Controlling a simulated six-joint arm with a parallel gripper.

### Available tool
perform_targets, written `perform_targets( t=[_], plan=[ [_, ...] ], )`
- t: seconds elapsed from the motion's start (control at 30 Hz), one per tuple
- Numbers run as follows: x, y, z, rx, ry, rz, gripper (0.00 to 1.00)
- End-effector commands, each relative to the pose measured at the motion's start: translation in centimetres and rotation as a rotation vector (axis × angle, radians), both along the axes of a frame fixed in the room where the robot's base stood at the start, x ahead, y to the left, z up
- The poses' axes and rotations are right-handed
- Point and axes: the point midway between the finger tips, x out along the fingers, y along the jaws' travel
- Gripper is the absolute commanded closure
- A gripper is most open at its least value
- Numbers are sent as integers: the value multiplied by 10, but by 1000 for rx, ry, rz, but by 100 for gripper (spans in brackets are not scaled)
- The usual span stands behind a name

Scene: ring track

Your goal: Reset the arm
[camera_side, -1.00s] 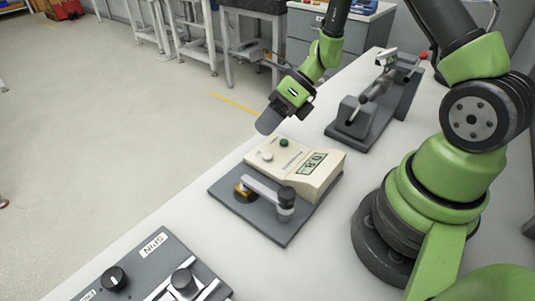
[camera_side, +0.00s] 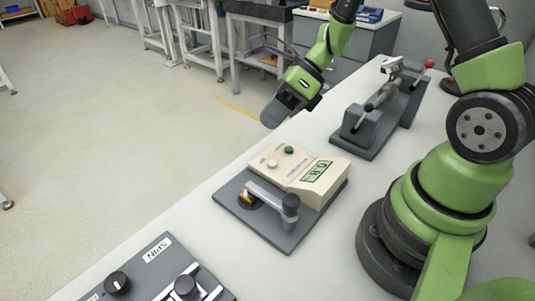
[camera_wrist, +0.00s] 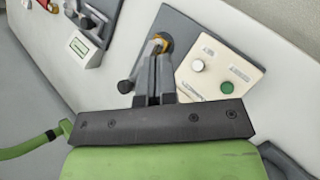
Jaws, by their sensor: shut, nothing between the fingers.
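My gripper (camera_side: 273,112) hangs in the air beyond the cream control box, shut and empty. In the wrist view its two dark fingers (camera_wrist: 154,78) are together. In the wrist view the green button (camera_wrist: 227,87) and white button (camera_wrist: 197,65) lie right of the fingers. The fingers overlap the crank area there.
A grey fixture with a metal bar (camera_side: 375,115) stands at the back right of the white table. A grey panel labelled SPIN (camera_side: 157,249), with a black knob (camera_side: 117,283), lies at the front left. Open floor (camera_side: 130,130) lies beyond the table edge.

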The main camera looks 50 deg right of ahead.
Motion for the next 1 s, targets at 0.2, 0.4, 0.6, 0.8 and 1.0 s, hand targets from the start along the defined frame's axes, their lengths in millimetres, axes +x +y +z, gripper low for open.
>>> perform_targets(
  t=[0.2, 0.4, 0.6, 0.8, 1.0],
  plan=[
    [-30, 21, 75, -274, -368, 497, 100],
    [-74, 31, 125, -578, -695, 968, 100],
    [-118, 27, 157, -922, -960, 1395, 100],
    [-145, 18, 171, -1190, -1093, 1668, 100],
    [-152, 14, 175, -1280, -1121, 1752, 100]
  ],
)
